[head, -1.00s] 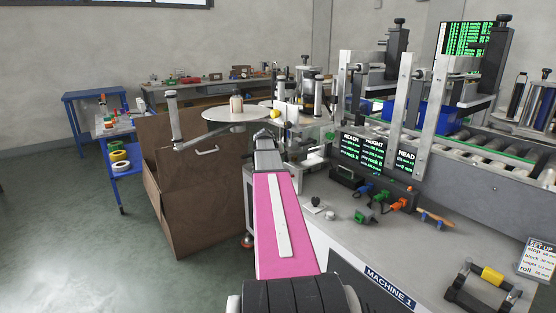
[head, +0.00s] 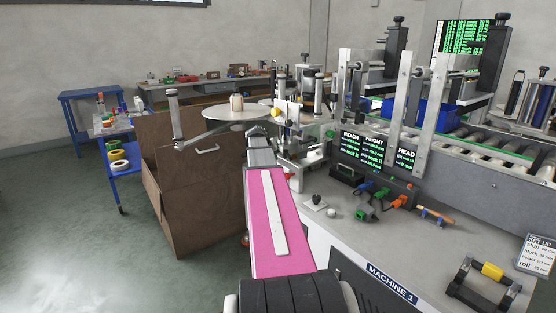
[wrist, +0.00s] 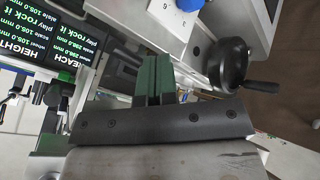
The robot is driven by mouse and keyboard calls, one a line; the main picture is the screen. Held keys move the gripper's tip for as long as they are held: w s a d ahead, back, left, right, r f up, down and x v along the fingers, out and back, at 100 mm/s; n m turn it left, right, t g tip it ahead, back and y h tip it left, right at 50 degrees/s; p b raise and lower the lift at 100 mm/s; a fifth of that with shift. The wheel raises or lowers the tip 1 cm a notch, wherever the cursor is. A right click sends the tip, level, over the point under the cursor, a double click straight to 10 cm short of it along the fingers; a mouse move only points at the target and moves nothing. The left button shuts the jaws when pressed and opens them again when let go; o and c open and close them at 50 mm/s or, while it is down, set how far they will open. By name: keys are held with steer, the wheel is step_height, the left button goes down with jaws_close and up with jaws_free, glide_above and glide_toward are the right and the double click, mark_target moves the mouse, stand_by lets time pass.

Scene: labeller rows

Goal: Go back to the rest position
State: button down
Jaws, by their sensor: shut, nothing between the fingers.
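My arm, with a pink link, reaches forward from the bottom of the head view. Its grey far end (head: 258,140) is in front of the round disc and beside the labelling machine; the fingers are too small to make out there. In the wrist view my gripper (wrist: 154,66) shows as green fingers close together beyond a dark screwed bar. It is shut, and nothing shows between the fingers. A black hand crank (wrist: 228,65) is right of the fingers, and a dark screen with green text (wrist: 45,45) is to the left.
The round disc (head: 238,114) carries a small bottle (head: 236,102). A brown open box (head: 185,205) stands left of my arm. The grey machine bench (head: 390,245) with knobs and handles is close on the right. A blue cart (head: 125,160) stands farther left. The floor at left is clear.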

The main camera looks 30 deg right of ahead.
steer(key=s+v, duration=0.1)
steer(key=v, duration=0.6)
steer(key=s+a+f+n+y, duration=0.2)
steer(key=s+a+f, duration=0.1)
steer(key=a+f, duration=0.7)
steer(key=s+a+f+n+y, duration=0.15)
steer(key=s+a+f, duration=0.25)
steer(key=a+f, duration=0.6)
steer(key=s+a+f+n+g+y, duration=0.1)
steer(key=s+a+f, duration=0.3)
steer(key=a, duration=0.5)
steer(key=s+a+f+n+g+y, duration=0.1)
steer(key=s+a+f+y, duration=0.2)
steer(key=s+a, duration=0.5)
steer(key=shift+a+f, duration=0.45)
steer(key=shift+f, duration=0.3)
steer(key=shift+n, duration=0.25)
